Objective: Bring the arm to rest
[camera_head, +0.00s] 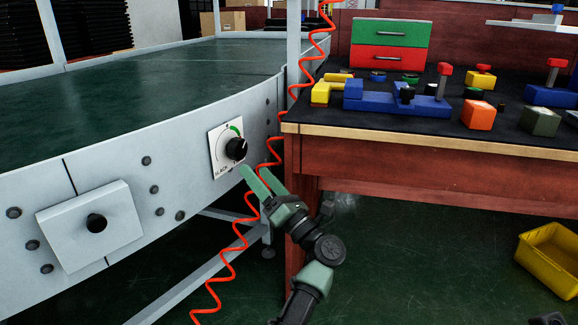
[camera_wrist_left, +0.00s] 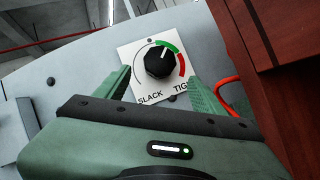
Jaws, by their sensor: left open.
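My left gripper (camera_head: 256,171) is open and empty, just below and right of the dial on the conveyor's side. Its green fingers also show in the left wrist view (camera_wrist_left: 160,77), spread to either side of the dial's lower part. The black knob (camera_head: 237,149) sits on a white dial plate (camera_head: 217,158); the fingers appear apart from it. A red arc follows on the right, with SLACK printed at lower left and TIGHT partly hidden.
The curved conveyor (camera_head: 150,80) fills the left. A wooden workbench (camera_head: 420,165) stands close right of my left arm, bearing blocks and a green-and-red drawer box (camera_head: 390,45). A red coiled cord (camera_head: 228,268) hangs beside the gripper. A yellow bin (camera_head: 548,275) is on the floor.

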